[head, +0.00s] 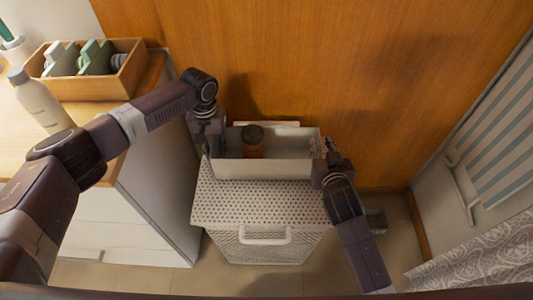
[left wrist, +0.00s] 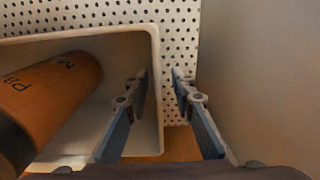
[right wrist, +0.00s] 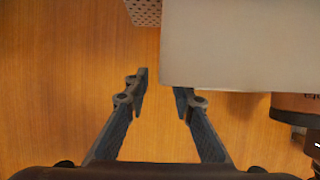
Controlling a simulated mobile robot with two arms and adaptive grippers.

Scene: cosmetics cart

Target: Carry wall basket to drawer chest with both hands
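My left gripper (head: 207,150) is at the basket's left end. In the left wrist view its open fingers (left wrist: 160,80) straddle the basket's side wall (left wrist: 158,100), one inside and one outside. My right gripper (head: 325,165) is at the basket's right end. In the right wrist view its fingers (right wrist: 160,85) are open around the edge of the basket (right wrist: 240,45); contact is unclear. The drawer chest (head: 160,200) is white with a wooden top, at left.
On the chest top are a wooden box (head: 105,88) with several items and a white bottle (head: 38,100). A patterned cloth (head: 480,255) is at lower right.

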